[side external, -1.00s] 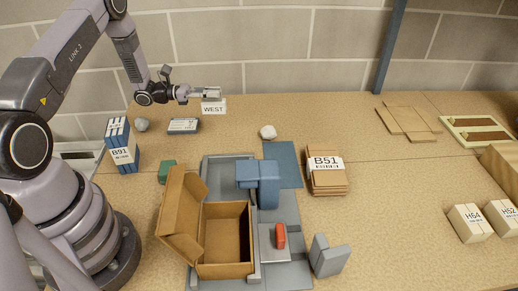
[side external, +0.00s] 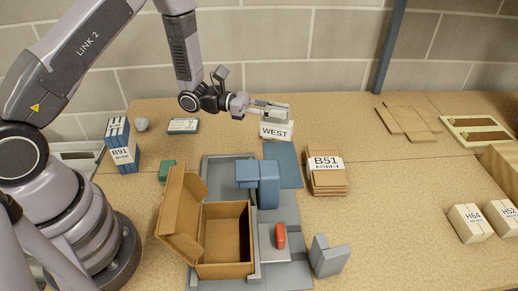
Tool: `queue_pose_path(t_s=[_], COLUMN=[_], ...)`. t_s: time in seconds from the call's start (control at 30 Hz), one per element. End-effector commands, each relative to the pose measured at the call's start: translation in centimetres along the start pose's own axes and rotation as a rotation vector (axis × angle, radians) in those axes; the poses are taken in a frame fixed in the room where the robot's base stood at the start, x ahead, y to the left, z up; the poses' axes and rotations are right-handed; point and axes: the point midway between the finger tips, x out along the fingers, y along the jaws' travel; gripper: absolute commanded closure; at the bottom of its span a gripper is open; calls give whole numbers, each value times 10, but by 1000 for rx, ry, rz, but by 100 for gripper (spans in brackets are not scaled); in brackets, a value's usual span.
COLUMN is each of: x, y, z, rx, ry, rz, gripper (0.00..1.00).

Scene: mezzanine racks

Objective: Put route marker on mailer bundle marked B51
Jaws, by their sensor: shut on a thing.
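The route marker (side external: 276,131) is a small white card reading WEST. My gripper (side external: 284,112) is shut on its upper part and holds it in the air, in front of the back wall. The mailer bundle marked B51 (side external: 327,185) is a stack of brown mailers with a white label, lying on the bench to the right of and below the marker in the picture. The marker is apart from the bundle. The bundle's top is in plain view.
A blue mat (side external: 288,172) lies left of the bundle. An open cardboard box (side external: 226,238) and a blue-grey fixture (side external: 265,182) stand in the middle. A blue bundle B91 (side external: 122,152) stands at left. Cartons H64 (side external: 468,222) and H52 (side external: 497,214) sit at right.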

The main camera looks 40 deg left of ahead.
Motion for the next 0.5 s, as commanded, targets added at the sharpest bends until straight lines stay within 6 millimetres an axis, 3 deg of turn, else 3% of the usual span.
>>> queue_pose_path(t_s=[0.1, 0.2, 0.5], x=[18, 30, 83], y=[-13, -10, 38], z=[4, 1, -32], rx=[-1, 0, 2], ry=[-1, -2, -2], rz=[-26, -31, -32], gripper=[100, 100, 100])
